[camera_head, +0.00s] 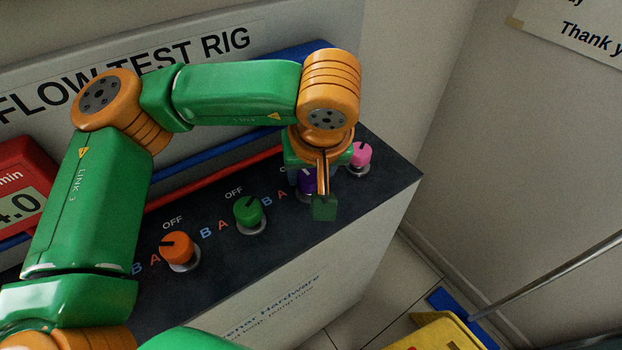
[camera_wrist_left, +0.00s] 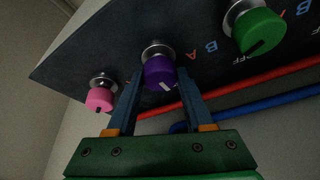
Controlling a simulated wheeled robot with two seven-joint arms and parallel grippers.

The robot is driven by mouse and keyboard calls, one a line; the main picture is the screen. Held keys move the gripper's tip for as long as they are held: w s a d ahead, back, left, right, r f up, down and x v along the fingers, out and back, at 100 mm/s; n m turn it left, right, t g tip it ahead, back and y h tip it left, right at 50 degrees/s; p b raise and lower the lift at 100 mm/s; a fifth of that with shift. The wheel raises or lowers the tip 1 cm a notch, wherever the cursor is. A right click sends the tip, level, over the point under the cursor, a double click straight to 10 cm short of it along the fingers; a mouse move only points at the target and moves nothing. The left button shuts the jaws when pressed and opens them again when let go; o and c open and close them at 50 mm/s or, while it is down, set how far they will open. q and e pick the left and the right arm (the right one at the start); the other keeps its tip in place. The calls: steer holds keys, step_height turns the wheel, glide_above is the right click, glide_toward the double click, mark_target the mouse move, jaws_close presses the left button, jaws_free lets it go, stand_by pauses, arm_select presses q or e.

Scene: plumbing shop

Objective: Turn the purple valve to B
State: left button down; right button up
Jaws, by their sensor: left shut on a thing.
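The purple valve (camera_head: 307,181) is a round knob on the dark top of the flow test rig, partly hidden behind my left gripper (camera_head: 318,186) in the head view. In the left wrist view the purple valve (camera_wrist_left: 158,71) sits between the two blue-grey fingers of my left gripper (camera_wrist_left: 158,84), which is shut on it. A pale pointer mark shows on its cap, towards the lower right in that view. A red A label (camera_wrist_left: 193,55) is beside it. Its B label is hidden in the head view, so I cannot read the pointer against it.
A pink valve (camera_head: 361,154) stands close to the right of the gripper. A green valve (camera_head: 249,211) and an orange valve (camera_head: 178,247) stand to the left, with A, B and OFF labels. Red and blue pipes run behind.

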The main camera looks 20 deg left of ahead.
arm_select(q)
steer(key=m+h+b, duration=0.1)
steer(key=m, duration=0.2)
steer(key=shift+a+f+m+b, duration=0.1)
steer(key=shift+a+m+b, duration=0.05)
steer(key=shift+m+b, duration=0.2)
steer(key=m+h, duration=0.1)
steer(key=m, duration=0.1)
steer(key=shift+m+t+h+b, duration=0.3)
steer(key=shift+m+b, duration=0.05)
steer(key=m+h, duration=0.1)
steer(key=m, duration=0.2)
steer(key=shift+a, duration=0.15)
steer(key=shift+m+h+b, duration=0.3)
steer(key=shift+m+h, duration=0.3)
steer(key=shift+m, duration=0.9)
steer(key=shift+c, duration=1.4)
jaws_free()
steer(key=v, duration=0.7)
steer(key=shift+w+r, duration=0.2)
steer(key=shift+r, duration=0.05)
